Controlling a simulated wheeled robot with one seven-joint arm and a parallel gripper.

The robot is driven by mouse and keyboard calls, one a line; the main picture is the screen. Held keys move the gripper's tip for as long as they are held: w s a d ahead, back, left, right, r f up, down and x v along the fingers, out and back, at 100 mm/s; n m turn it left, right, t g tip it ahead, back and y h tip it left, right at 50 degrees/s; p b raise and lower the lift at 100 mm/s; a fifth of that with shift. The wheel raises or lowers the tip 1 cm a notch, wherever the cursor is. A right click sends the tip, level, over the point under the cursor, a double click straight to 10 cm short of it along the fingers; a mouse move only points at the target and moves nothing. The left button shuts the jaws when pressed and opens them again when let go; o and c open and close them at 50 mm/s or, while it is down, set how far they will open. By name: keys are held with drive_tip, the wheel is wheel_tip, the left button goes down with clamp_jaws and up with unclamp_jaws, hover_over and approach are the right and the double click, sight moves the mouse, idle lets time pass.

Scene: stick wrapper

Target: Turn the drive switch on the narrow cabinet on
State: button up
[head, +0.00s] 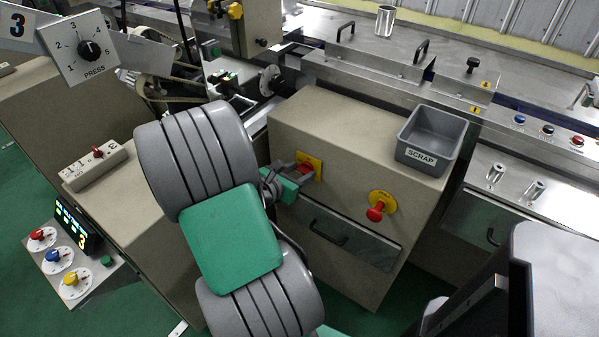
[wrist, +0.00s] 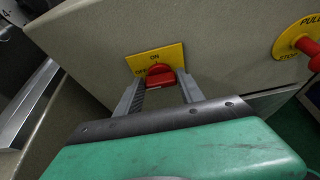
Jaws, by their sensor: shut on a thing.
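The narrow beige cabinet (head: 345,135) stands right of my arm. On its front is a yellow plate (head: 316,163) with a red drive switch (head: 304,169). The wrist view shows the plate (wrist: 172,57) with "ON" at its top and a partly covered word at its left. My gripper (head: 297,177) is at the switch. In the wrist view its two fingers (wrist: 159,82) stand on either side of the red knob (wrist: 160,74), shut on it. The knob's exact pointing direction is hard to tell.
A red pull-stop knob (head: 376,212) on a yellow disc sits right of the switch, with a drawer handle (head: 328,232) below. A grey scrap bin (head: 430,140) stands on the cabinet top. A press dial (head: 90,50) is at upper left.

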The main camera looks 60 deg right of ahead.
drive_tip(key=c, duration=0.8)
drive_tip(key=shift+o, duration=0.2)
drive_tip(key=shift+s, duration=0.1)
drive_tip(key=shift+s+m+t+h+p, duration=0.25)
drive_tip(key=shift+m+t+p, duration=0.4)
drive_tip(key=shift+m, duration=0.55)
drive_tip(key=shift+s+a+f+m+t+h+b, duration=0.1)
drive_tip(key=shift+f+m+t+h+b, duration=0.15)
drive_tip(key=shift+m+t, duration=0.3)
drive_tip(key=shift+s+f+m+t+h+b, duration=0.1)
drive_tip(key=shift+m+t+b, duration=0.25)
drive_tip(key=shift+m, duration=0.3)
drive_tip(key=m+t+h+b, duration=0.1)
drive_tip(key=m+b, duration=0.1)
drive_tip(key=b, duration=0.2)
drive_tip(key=m+h+b, duration=0.1)
drive_tip(key=m+b, duration=0.2)
drive_tip(key=b, duration=0.1)
drive_tip(key=f+m+t+h+b, duration=0.1)
drive_tip(key=m+b, duration=0.2)
drive_tip(key=shift+s+f+t+b, duration=0.1)
drive_tip(key=shift+s+t+b, duration=0.15)
drive_tip(key=shift+t+b, duration=0.15)
drive_tip(key=shift+m, duration=0.3)
